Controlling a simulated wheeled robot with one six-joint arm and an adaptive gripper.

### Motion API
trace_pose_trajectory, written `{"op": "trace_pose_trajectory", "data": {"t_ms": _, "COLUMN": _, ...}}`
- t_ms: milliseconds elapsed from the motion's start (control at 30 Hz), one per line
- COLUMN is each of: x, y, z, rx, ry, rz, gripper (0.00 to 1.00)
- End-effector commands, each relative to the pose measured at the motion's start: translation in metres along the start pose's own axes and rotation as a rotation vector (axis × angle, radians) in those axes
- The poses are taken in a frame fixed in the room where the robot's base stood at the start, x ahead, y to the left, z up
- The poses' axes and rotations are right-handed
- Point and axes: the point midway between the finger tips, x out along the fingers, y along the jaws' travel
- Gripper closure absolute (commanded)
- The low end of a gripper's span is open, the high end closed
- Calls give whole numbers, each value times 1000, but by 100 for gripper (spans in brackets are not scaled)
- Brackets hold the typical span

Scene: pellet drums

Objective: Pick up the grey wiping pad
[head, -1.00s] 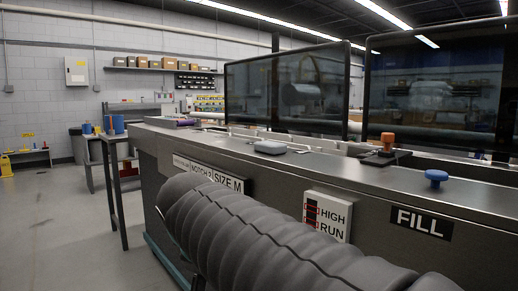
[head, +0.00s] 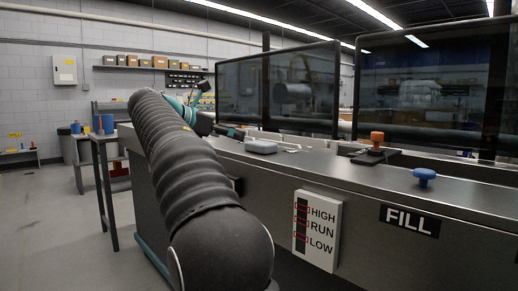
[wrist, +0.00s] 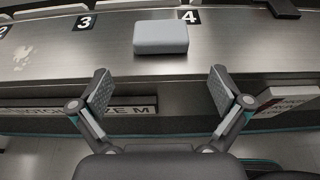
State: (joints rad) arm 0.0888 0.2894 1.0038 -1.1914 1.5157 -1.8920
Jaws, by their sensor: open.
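The grey wiping pad (wrist: 160,37) lies on the steel ledge of the machine, just below the number 4 label in the wrist view. It also shows on the ledge in the head view (head: 261,147). My gripper (wrist: 160,88) is open and empty, its two fingers spread wide. In the wrist view the pad lies beyond the fingertips, roughly centred between them and not touched. In the head view my arm reaches over the left part of the machine, and my gripper (head: 232,131) shows small and partly hidden left of the pad.
An orange-topped handle (head: 376,141) on a dark base and a blue knob (head: 424,176) stand on the ledge to the right. Dark glass panels (head: 290,85) rise behind. A side table (head: 104,137) with a blue and an orange cylinder stands at left.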

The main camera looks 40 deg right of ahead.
Motion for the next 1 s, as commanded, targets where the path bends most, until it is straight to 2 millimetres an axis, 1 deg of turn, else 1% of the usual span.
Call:
{"op": "trace_pose_trajectory", "data": {"t_ms": 33, "x": 10, "y": -1, "z": -1, "rx": 1, "ry": 0, "rz": -4, "gripper": 0}}
{"op": "trace_pose_trajectory", "data": {"t_ms": 100, "x": 23, "y": -2, "z": -1, "rx": 1, "ry": 2, "rz": -4, "gripper": 0}}
{"op": "trace_pose_trajectory", "data": {"t_ms": 300, "x": 58, "y": -1, "z": -1, "rx": 2, "ry": 2, "rz": -2, "gripper": 0}}
{"op": "trace_pose_trajectory", "data": {"t_ms": 400, "x": 69, "y": 0, "z": -1, "rx": 2, "ry": 2, "rz": 0, "gripper": 0}}
{"op": "trace_pose_trajectory", "data": {"t_ms": 667, "x": 81, "y": -1, "z": -1, "rx": 4, "ry": 3, "rz": 1, "gripper": 0}}
{"op": "trace_pose_trajectory", "data": {"t_ms": 767, "x": 91, "y": -1, "z": -1, "rx": 4, "ry": 3, "rz": 0, "gripper": 0}}
{"op": "trace_pose_trajectory", "data": {"t_ms": 900, "x": 112, "y": -2, "z": 0, "rx": 2, "ry": 3, "rz": -1, "gripper": 0}}
{"op": "trace_pose_trajectory", "data": {"t_ms": 1000, "x": 123, "y": -1, "z": 0, "rx": 2, "ry": 2, "rz": 0, "gripper": 0}}
